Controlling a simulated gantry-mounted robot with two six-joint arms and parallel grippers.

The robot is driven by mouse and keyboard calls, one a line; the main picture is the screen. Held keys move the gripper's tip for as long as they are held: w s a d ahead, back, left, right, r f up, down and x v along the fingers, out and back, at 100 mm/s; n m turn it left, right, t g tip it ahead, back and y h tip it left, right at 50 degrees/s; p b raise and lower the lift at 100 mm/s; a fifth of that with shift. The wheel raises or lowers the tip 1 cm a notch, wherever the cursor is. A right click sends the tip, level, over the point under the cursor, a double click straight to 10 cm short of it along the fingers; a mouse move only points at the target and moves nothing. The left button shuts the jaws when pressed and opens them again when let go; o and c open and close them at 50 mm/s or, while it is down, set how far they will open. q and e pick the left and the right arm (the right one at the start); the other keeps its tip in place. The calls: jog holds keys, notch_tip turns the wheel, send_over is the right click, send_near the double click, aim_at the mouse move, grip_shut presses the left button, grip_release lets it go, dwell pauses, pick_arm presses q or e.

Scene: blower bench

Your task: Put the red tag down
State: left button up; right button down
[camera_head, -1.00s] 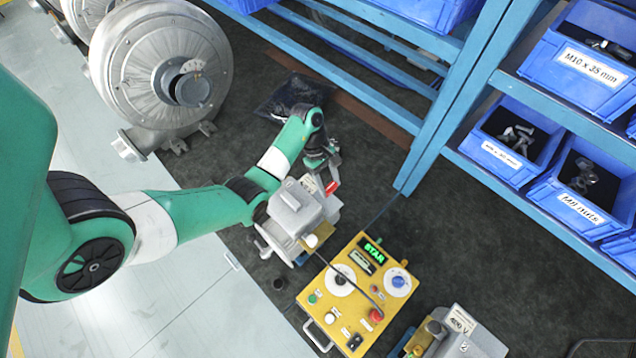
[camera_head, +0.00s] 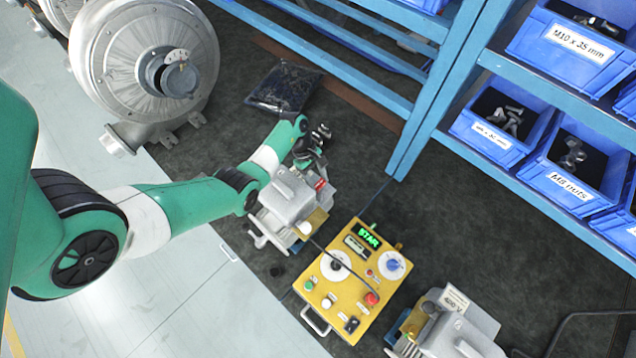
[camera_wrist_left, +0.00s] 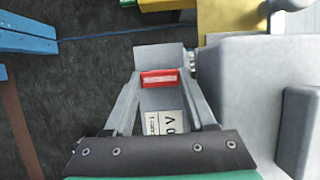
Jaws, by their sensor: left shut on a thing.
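The red tag (camera_head: 320,184) is a small red block with pale lettering, at the far upper right side of a grey motor unit (camera_head: 288,198) in the head view. In the left wrist view the red tag (camera_wrist_left: 158,79) sits between the tips of my left gripper (camera_wrist_left: 160,88), which is shut on it. In the head view my left gripper (camera_head: 316,178) is small and partly hidden. Under the tag is a grey surface with a white label (camera_wrist_left: 165,123). I cannot tell whether the tag touches that surface. My right gripper does not show.
A yellow control box (camera_head: 345,300) stands close to the right of the motor unit. A second grey unit (camera_head: 455,335) is at lower right. A large blower (camera_head: 120,75) stands at upper left, a dark bag (camera_head: 283,88) behind the arm, and a blue shelf post (camera_head: 430,110) to the right.

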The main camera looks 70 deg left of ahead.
pick_arm(q)
jog(key=shift+f, duration=0.35)
jog(key=shift+f, duration=0.1)
jog(key=shift+f, duration=0.15)
jog(key=o, duration=1.1)
jog(key=shift+c, duration=0.2)
jog(key=shift+a+r, duration=0.15)
jog(key=shift+r, duration=0.5)
jog(key=p+v, duration=0.2)
jog(key=v, duration=0.9)
